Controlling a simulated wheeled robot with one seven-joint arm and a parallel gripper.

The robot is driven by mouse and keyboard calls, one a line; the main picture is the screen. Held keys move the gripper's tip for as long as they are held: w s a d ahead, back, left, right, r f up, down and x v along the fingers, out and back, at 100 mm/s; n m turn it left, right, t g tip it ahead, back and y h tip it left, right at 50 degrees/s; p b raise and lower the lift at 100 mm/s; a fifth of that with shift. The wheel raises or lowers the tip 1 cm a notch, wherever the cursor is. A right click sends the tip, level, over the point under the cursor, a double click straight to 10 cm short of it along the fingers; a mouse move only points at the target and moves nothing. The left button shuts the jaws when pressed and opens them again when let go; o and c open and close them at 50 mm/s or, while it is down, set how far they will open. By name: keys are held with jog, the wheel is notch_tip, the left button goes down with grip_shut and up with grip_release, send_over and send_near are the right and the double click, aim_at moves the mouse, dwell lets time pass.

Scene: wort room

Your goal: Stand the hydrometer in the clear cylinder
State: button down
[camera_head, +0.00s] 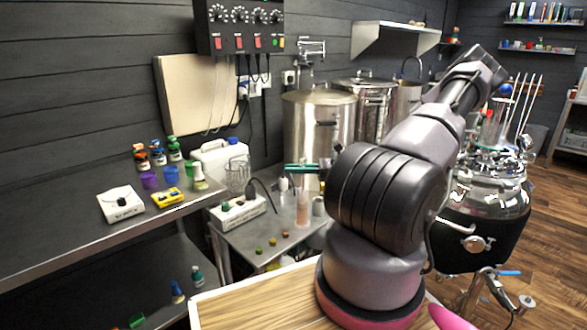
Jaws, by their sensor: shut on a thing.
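My gripper (302,167) shows small in the middle of the view, left of my arm's big dark joint, which hides the wrist behind it. Its fingers look shut and level above the small steel table. A thin, pale upright thing, apparently the hydrometer (299,184), hangs below the fingers, too small to see clearly. The clear cylinder (303,210) stands upright on the table just below, with pinkish liquid in it. I cannot tell whether the hydrometer's lower end is inside the cylinder or behind its rim.
A white box device (237,212), a glass beaker (238,175) and a white jug (216,158) stand left of the cylinder. Several small caps lie at the table's front. Steel kettles (316,132) stand behind. A shiny vessel (492,185) stands right of my arm.

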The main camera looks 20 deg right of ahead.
jog(key=c, duration=0.8)
grip_release()
jog(key=v, duration=1)
jog(key=shift+s+d, duration=0.2)
jog(key=shift+d, duration=0.15)
